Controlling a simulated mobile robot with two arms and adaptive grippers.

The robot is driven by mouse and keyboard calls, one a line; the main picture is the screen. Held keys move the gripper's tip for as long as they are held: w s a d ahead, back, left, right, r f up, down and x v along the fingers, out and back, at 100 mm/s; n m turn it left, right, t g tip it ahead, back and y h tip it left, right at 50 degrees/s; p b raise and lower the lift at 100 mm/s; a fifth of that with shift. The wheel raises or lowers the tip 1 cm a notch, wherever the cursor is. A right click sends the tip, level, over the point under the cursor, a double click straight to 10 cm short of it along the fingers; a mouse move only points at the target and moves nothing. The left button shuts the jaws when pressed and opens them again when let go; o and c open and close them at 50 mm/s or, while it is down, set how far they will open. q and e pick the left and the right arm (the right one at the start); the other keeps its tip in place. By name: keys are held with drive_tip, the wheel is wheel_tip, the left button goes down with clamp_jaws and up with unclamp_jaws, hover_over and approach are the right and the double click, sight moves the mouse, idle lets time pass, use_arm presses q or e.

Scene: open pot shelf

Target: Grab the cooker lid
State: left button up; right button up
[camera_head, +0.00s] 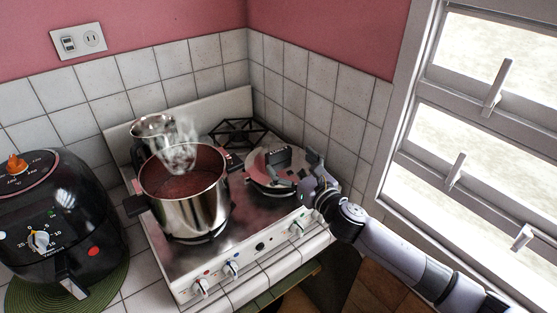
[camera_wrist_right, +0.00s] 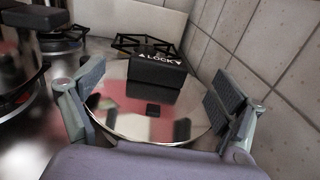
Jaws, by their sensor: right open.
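The cooker lid (camera_head: 262,184) is a round shiny metal disc with a black handle (camera_head: 278,157), lying on the right side of the stove. In the right wrist view the lid (camera_wrist_right: 128,117) lies ahead, and its black handle (camera_wrist_right: 158,69) bears the word LOCK. My right gripper (camera_head: 294,176) is at the lid's right side in the head view. In the right wrist view its open fingers (camera_wrist_right: 157,97) stand apart to the left and right of the lid, with the handle beyond the tips. Nothing is between the fingers but the view of the lid. My left gripper is not in view.
A steel pot (camera_head: 188,205) with red contents steams on the stove's front left, its black handle sticking out left. A smaller metal pot (camera_head: 152,126) stands behind it. A black air fryer (camera_head: 58,215) is at left. A tiled wall (camera_head: 345,125) closes the right side.

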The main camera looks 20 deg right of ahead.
sight(281, 153)
drive_tip(key=shift+w+a+p, duration=0.1)
drive_tip(key=shift+w+p, duration=0.2)
drive_tip(key=shift+w, duration=0.3)
drive_tip(key=x, duration=0.2)
drive_tip(key=p+x, duration=0.1)
drive_tip(key=x, duration=0.1)
drive_tip(key=shift+f, duration=0.35)
drive_tip(key=shift+c, duration=0.4)
drive_tip(key=c, duration=1.5)
drive_tip(key=shift+r, duration=0.1)
drive_tip(key=shift+c, duration=0.3)
